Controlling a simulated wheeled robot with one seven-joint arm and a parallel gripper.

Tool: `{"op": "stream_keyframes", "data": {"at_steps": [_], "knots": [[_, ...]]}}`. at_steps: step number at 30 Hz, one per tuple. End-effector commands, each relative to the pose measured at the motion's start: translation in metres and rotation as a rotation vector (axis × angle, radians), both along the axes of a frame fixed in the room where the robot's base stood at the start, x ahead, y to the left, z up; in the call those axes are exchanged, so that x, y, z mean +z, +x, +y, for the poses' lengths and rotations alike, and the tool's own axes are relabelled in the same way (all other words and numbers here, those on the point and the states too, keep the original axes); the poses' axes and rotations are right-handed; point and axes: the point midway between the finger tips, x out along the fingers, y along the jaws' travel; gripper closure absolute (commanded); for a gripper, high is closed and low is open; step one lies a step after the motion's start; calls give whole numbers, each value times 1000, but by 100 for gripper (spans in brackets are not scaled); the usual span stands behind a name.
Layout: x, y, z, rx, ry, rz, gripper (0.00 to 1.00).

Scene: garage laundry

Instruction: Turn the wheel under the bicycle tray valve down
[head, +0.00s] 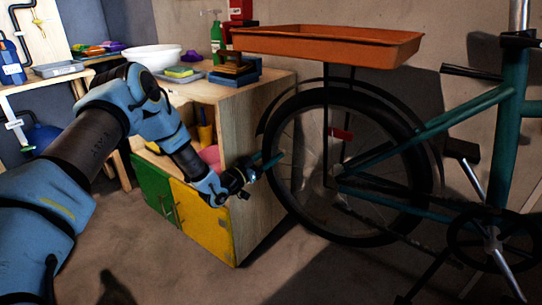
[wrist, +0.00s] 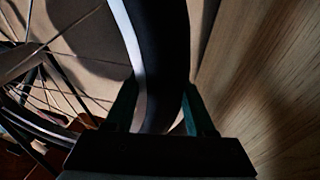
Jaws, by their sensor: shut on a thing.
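The bicycle's rear wheel (head: 345,96) has a black tyre and thin spokes. It stands upright below the orange tray (head: 320,45). My gripper (head: 268,160) reaches the wheel's left edge, at about mid height. In the wrist view the fingers of my gripper (wrist: 160,105) lie on both sides of the black tyre (wrist: 165,45) and are shut on it. The pale rim and spokes show to the left there. A small red part (head: 340,134) sits inside the wheel's outline; I cannot tell what it is.
A wooden cabinet (head: 260,110) with green and yellow doors stands close left of the wheel; its side fills the right of the wrist view. A white bowl (head: 152,56) and a green bottle (head: 216,42) stand on top. The floor in front is clear.

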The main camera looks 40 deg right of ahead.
Motion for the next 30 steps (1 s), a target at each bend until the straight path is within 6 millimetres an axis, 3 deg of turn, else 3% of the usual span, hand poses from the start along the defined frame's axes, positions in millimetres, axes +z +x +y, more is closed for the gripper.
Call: {"op": "stream_keyframes", "data": {"at_steps": [2, 3, 10, 20, 23, 30], "knots": [[-1, 0, 1, 1, 3, -1, 100], [-1, 0, 1, 1, 3, -1, 42], [-1, 0, 0, 0, 2, -1, 16], [-1, 0, 4, 1, 2, 0, 16], [-3, 0, 16, 1, 3, 0, 16], [-10, -3, 62, 2, 3, 2, 16]]}}
